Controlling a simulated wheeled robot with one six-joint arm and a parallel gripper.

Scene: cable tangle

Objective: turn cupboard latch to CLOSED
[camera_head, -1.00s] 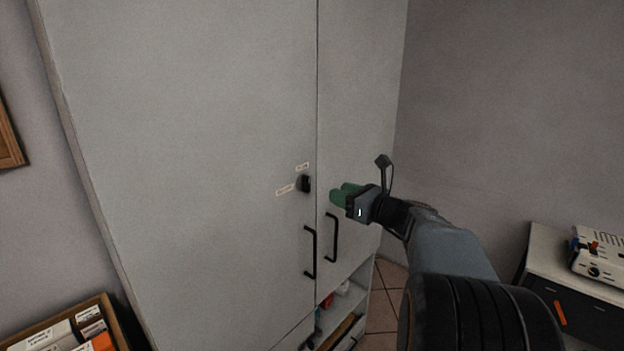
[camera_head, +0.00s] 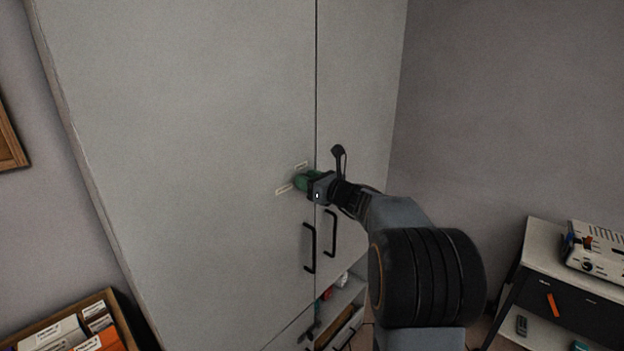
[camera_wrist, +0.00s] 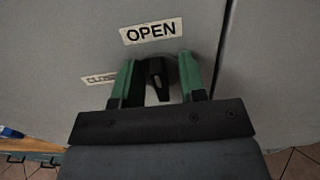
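The cupboard (camera_head: 200,120) is tall and grey with two doors, both shut. Its black latch (camera_wrist: 158,78) shows in the wrist view between the two green fingers of my gripper (camera_wrist: 158,85). The latch knob points up toward the "OPEN" label (camera_wrist: 151,31). The "CLOSED" label (camera_wrist: 99,79) is to the left, partly covered by the left finger. In the head view my gripper (camera_head: 301,181) is at the latch and hides it. The fingers stand apart on either side of the knob, with a visible gap beside it.
Two black door handles (camera_head: 309,248) (camera_head: 331,233) hang below the latch. Open shelves with small items are under the right door. A box (camera_head: 122,325) stands at the lower left, and a side table (camera_head: 540,262) with a white device (camera_head: 598,250) at the right.

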